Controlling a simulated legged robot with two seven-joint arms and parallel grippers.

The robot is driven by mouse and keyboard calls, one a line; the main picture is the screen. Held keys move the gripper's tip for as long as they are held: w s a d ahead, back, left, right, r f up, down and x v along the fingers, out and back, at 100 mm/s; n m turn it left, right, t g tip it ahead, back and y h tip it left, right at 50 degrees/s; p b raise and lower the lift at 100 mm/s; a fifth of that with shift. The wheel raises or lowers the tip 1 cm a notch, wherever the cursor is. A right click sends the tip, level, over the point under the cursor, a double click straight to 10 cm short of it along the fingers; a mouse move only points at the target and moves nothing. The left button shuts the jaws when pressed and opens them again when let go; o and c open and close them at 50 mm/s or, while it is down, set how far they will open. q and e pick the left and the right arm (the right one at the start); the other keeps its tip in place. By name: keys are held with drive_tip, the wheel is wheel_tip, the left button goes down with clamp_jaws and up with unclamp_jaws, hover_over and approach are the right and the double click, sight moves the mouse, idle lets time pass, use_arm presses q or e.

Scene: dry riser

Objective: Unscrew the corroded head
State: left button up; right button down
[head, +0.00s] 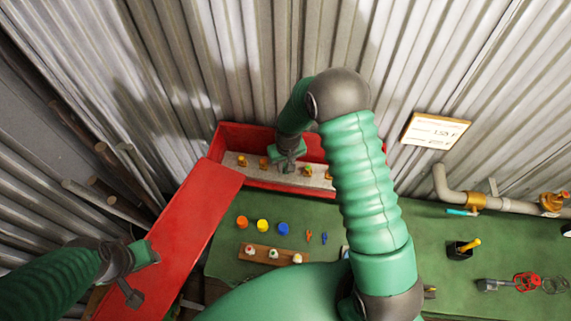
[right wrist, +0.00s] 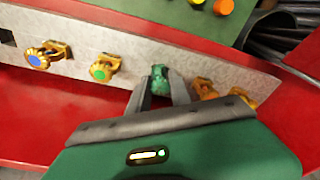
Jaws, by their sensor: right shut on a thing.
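The corroded head (right wrist: 160,79) is green and sits in the row of heads on the pale strip (right wrist: 115,45) inside the red box. In the right wrist view my right gripper (right wrist: 162,88) has its fingers on either side of it and is shut on it. In the head view my right gripper (head: 287,164) reaches down into the red box (head: 235,133) and hides the head. My left gripper (head: 145,262) is at the lower left over the red door (head: 195,215); its jaws are too unclear to tell.
Brass heads with blue (right wrist: 38,60) and green (right wrist: 101,71) centres stand beside the corroded one; others sit close on its right. The green bench (head: 430,230) holds coloured caps (head: 262,225), a wooden rack (head: 270,254), a black cup (head: 460,250) and a pipe (head: 500,204).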

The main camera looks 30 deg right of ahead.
use_arm(q)
drive_tip(key=shift+a+r, duration=0.1)
drive_tip(key=shift+r, duration=0.1)
use_arm(e)
drive_tip(key=n, duration=0.3)
use_arm(q)
drive_tip(key=shift+r+p, duration=0.15)
drive_tip(key=shift+p, duration=0.25)
use_arm(e)
drive_tip(key=shift+n+y, duration=0.3)
drive_tip(key=shift+n, duration=1.1)
use_arm(q)
drive_tip(key=shift+r, duration=0.1)
use_arm(e)
drive_tip(key=shift+s, duration=0.1)
